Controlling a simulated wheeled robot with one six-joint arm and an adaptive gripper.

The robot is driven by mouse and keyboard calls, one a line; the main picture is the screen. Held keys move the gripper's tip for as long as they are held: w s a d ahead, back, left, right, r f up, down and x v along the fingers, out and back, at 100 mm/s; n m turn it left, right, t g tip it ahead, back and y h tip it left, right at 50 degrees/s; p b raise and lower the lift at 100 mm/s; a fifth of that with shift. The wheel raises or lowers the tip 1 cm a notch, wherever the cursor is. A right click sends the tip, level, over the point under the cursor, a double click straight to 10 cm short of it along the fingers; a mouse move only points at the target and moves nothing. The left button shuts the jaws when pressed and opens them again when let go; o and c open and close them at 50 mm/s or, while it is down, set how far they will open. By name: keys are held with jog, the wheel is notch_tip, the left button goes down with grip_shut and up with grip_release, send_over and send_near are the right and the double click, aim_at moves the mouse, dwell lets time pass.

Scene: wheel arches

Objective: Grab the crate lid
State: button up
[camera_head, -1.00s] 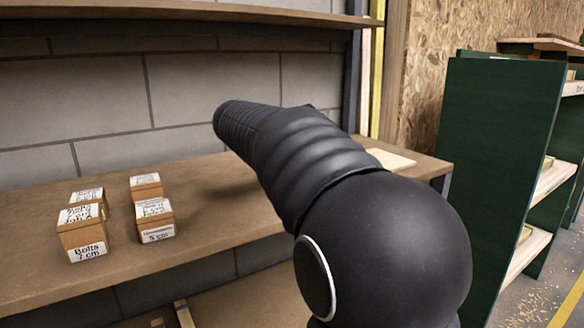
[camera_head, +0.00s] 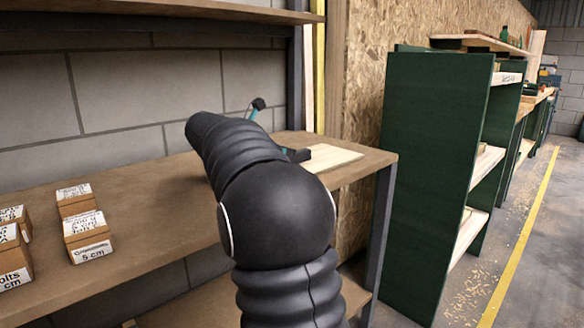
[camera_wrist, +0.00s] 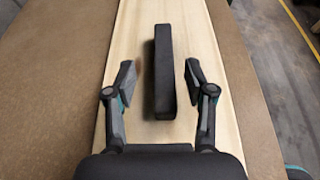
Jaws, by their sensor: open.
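The crate lid is a pale wooden board (camera_wrist: 143,25) with a black bar handle (camera_wrist: 164,45) standing on it. In the head view the lid (camera_head: 332,158) lies flat near the right end of the brown shelf, and the handle's dark end shows beside my arm. My gripper (camera_wrist: 160,72) is open above the lid, with one finger on each side of the handle in the picture. Gaps show on both sides, so neither finger appears to touch it. The height between fingertips and handle is hard to tell. In the head view my arm hides most of the gripper.
Small labelled boxes (camera_head: 86,236) stand on the shelf at the left. An upper shelf (camera_head: 150,14) runs above along the block wall. A green shelving unit (camera_head: 432,170) stands to the right, past a gap. The shelf surface around the lid is clear.

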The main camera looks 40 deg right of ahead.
jog(key=shift+s+b+x, duration=0.2)
jog(key=shift+b+x, duration=0.1)
jog(key=shift+x, duration=2.3)
grip_shut()
